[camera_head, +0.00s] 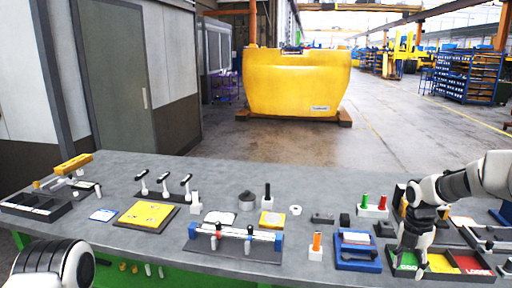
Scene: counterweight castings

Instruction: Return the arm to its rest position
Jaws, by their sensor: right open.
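My right arm comes in from the right, and its white and black gripper (413,262) points down at the left end of a tray (447,276) with green, yellow and red sections. The gripper is open and I see nothing between its fingers. It hides part of the green section, and I cannot tell whether the fingertips touch the tray. Of my left arm only a rounded white and black link shows at the bottom left; its gripper is out of view.
A blue tray (357,265) and an orange peg in a white block (316,247) stand left of the right gripper. A clamp-like rail (235,245) lies mid-table. The far middle of the grey table (300,180) is clear.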

